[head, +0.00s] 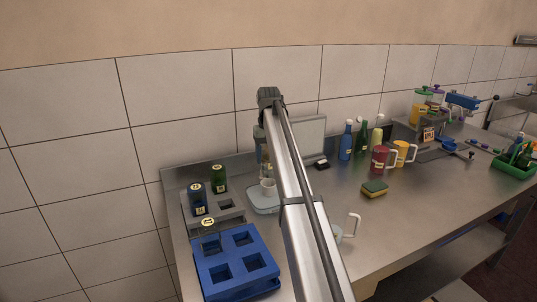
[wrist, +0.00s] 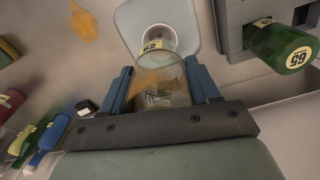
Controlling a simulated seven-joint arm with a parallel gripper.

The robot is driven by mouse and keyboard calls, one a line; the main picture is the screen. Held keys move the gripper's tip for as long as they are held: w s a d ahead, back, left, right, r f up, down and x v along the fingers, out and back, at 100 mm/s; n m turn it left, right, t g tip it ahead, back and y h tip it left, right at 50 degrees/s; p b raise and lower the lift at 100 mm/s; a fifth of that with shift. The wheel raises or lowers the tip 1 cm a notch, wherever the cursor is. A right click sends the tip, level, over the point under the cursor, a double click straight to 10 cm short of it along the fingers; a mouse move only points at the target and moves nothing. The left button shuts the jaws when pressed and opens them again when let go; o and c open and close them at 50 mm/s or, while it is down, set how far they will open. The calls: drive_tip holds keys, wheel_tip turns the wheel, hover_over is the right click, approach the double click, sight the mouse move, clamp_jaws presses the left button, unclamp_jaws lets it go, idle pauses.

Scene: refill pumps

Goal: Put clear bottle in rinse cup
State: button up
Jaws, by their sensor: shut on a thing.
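My gripper (wrist: 165,95) is shut on the clear bottle (wrist: 172,76), with one blue finger on each side of it. Its see-through body shows orange patches; I cannot tell whether they are on it or behind it. A small white cup (head: 268,187), which looks like the rinse cup, stands on a pale square tray (head: 262,205). In the wrist view a white round shape with a yellow label (wrist: 158,46) shows just beyond the bottle over the pale tray (wrist: 185,22). I cannot tell whether the bottle touches the cup. In the head view my arm hides most of the gripper.
A grey holder (head: 231,216) with a blue bottle (head: 198,201) and a green bottle (head: 219,181) is left of the cup. A blue rack (head: 236,264) sits in front. A sponge (head: 374,188), red mug (head: 379,162) and yellow mug (head: 401,155) stand right. An orange patch (wrist: 84,22) marks the counter.

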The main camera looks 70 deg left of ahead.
sight(269, 167)
drive_tip(key=shift+f, duration=1.1)
drive_tip(key=shift+f, duration=0.1)
drive_tip(key=shift+f, duration=0.7)
drive_tip(key=shift+f, duration=0.65)
idle(0.5)
drive_tip(key=o, duration=1.2)
drive_tip(key=shift+r, duration=0.1)
drive_tip(key=shift+r, duration=4.4)
